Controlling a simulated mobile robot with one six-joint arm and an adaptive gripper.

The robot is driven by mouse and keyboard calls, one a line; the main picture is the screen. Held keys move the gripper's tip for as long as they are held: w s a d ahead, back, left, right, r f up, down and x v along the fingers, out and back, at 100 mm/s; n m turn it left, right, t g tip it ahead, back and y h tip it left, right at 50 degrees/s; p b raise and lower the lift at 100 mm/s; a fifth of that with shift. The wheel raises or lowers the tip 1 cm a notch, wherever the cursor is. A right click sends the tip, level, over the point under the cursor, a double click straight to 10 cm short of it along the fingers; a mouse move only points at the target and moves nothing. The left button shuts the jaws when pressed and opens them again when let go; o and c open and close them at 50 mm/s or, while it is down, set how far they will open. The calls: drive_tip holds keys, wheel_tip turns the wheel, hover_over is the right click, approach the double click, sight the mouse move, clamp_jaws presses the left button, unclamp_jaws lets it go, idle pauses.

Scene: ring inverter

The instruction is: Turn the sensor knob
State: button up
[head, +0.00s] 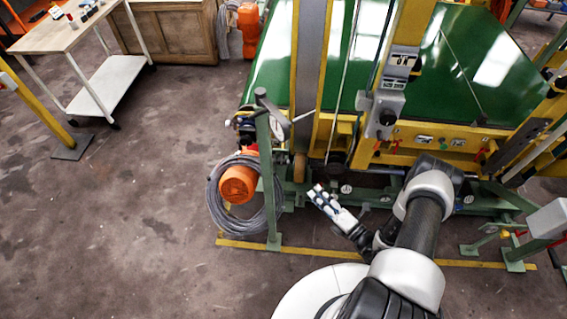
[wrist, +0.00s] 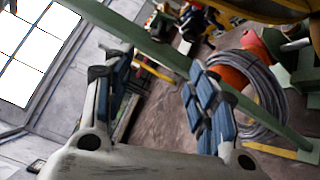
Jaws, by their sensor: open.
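A grey box with a dark round knob (head: 388,117) is mounted on the yellow upright of the machine in the head view. It looks like the sensor knob, but its label is too small to read. My gripper (head: 318,192) is below and left of it, apart from it, in front of the machine's lower frame. In the wrist view my gripper (wrist: 160,72) is open, with its blue-padded fingers spread and nothing between them. I cannot make out the knob in the wrist view.
A green post (head: 267,175) stands left of my gripper, beside an orange motor (head: 238,184) and coiled grey cable (head: 214,205). The green bar (wrist: 150,42) crosses behind my fingers. A cart (head: 105,85) stands far left. Floor at left is clear.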

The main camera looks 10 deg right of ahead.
sight(285, 164)
drive_tip(key=b+x, duration=0.1)
drive_tip(key=x, duration=1.6)
drive_tip(key=shift+w+f, duration=0.1)
drive_tip(key=shift+w, duration=0.05)
drive_tip(key=shift+c, duration=0.4)
drive_tip(key=c, duration=1)
